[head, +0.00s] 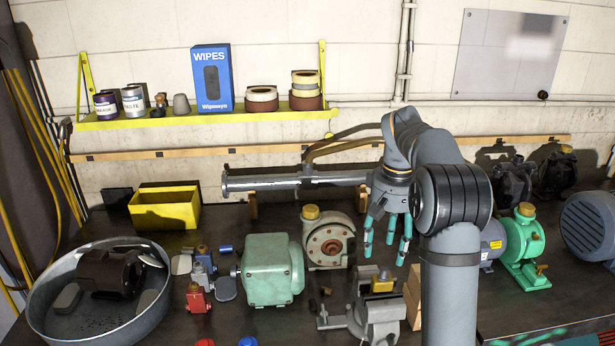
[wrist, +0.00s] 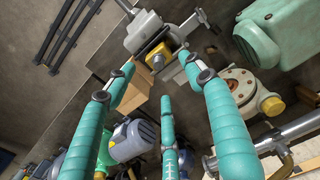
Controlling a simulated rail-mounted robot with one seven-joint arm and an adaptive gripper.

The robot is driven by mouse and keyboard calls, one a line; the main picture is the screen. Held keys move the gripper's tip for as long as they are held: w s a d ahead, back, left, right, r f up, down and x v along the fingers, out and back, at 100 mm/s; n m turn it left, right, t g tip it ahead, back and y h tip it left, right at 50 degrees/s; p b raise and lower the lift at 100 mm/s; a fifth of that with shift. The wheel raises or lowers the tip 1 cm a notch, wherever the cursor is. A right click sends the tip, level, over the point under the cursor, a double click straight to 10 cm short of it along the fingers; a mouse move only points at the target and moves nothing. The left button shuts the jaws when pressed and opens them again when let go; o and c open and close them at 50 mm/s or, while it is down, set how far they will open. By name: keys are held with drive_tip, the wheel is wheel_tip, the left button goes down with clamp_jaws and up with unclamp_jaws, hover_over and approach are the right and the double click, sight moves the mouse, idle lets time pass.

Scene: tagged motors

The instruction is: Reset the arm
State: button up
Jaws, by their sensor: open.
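My gripper (head: 388,235) hangs from my grey arm right of the middle of the head view. Its teal fingers point down, spread apart, and hold nothing. In the wrist view the open fingers (wrist: 165,85) reach over the bench. A grey vise (head: 375,312) with a yellow block (head: 383,284) stands below the gripper, apart from it; the block also shows beyond the fingertips in the wrist view (wrist: 158,56). A green motor (head: 270,270) and a beige round pump (head: 328,240) stand left of the gripper. My arm hides part of the bench behind it.
A round metal tub (head: 50,318) holds a dark motor (head: 112,272) at the left. A yellow bin (head: 165,208) stands at the back. A green pump (head: 523,245) and a blue-grey motor (head: 588,225) are at the right. A yellow shelf (head: 225,118) and a metal pipe (head: 290,182) lie behind.

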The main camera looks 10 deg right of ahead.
sight(380, 277)
drive_tip(key=shift+f, duration=0.1)
wheel_tip(380, 277, down, 11)
drive_tip(key=shift+w+r, duration=0.1)
idle(0.6)
drive_tip(key=shift+c, duration=0.5)
idle(0.9)
